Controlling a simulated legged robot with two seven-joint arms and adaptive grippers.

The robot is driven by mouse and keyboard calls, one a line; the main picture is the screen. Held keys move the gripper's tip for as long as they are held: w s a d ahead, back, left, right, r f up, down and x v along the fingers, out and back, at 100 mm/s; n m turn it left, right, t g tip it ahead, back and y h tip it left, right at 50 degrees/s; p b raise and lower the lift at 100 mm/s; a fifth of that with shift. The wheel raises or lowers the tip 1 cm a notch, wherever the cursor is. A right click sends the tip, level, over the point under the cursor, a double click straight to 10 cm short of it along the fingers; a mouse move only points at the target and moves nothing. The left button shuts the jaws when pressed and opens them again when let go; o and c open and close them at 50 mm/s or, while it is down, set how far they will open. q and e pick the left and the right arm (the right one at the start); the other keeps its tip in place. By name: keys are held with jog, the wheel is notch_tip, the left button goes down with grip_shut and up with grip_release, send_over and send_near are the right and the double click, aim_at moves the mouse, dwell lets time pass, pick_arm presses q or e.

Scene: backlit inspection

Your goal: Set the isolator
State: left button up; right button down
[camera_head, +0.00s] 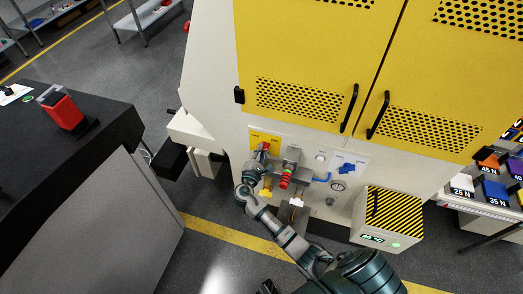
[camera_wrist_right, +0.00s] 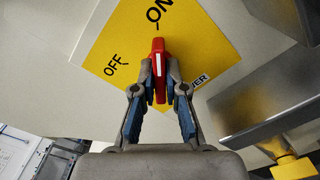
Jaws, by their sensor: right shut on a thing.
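The isolator is a red handle (camera_wrist_right: 158,70) with a white stripe, on a yellow plate (camera_wrist_right: 97,50) marked ON and OFF. In the right wrist view the handle points up toward the ON mark, with OFF to its left. My right gripper (camera_wrist_right: 159,92) has a blue-padded finger on each side of the handle's lower part and is shut on it. In the head view my right gripper (camera_head: 261,152) reaches the yellow plate (camera_head: 257,138) on the machine front and hides most of the handle. My left gripper is not in view.
Right of the plate are a grey block with a red-and-green part (camera_head: 286,174), a blue handle (camera_head: 346,168) and a gauge (camera_head: 338,186). A yellow-topped box (camera_head: 398,213) stands lower right. A dark bench (camera_head: 100,134) with a red device (camera_head: 62,109) is at left.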

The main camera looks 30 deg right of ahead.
jog(key=c, duration=1.6)
grip_release()
jog(key=shift+s, duration=0.1)
jog(key=o, duration=0.4)
jog(key=shift+s+r, duration=0.1)
jog(key=shift+s, duration=0.05)
jog(key=shift+a, duration=0.2)
jog(key=v, duration=1.2)
jog(key=shift+d, duration=0.1)
